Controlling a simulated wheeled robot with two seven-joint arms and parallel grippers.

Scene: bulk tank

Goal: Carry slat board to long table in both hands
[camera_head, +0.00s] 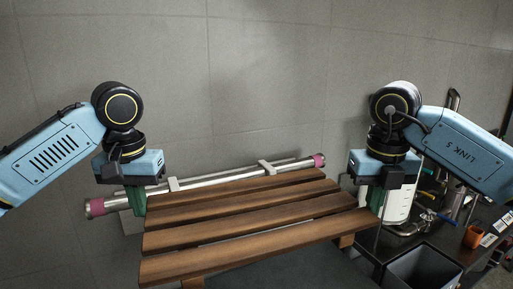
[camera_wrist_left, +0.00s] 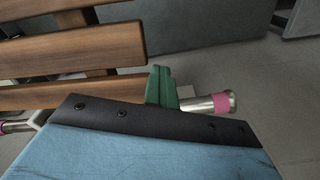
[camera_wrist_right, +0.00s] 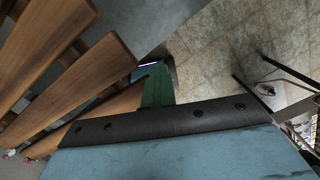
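The slat board (camera_head: 240,225) is a rack of several brown wooden slats with gaps between them, lying roughly flat in front of me. Its slats also show in the left wrist view (camera_wrist_left: 75,48) and the right wrist view (camera_wrist_right: 62,75). My left gripper (camera_head: 138,200) is at the board's left end, its green fingers close together against a slat end. My right gripper (camera_head: 376,199) is at the right end, its green fingers also close together at a slat end. Both appear shut on the board; the exact contact is partly hidden. I cannot make out the long table.
A metal pipe with pink end caps (camera_head: 97,207) runs behind the board along the grey tiled wall (camera_head: 265,80). At the right, a dark counter (camera_head: 450,244) holds a white container (camera_head: 399,205), an orange cup (camera_head: 473,237) and metal fittings. A grey bin (camera_head: 422,268) stands at the lower right.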

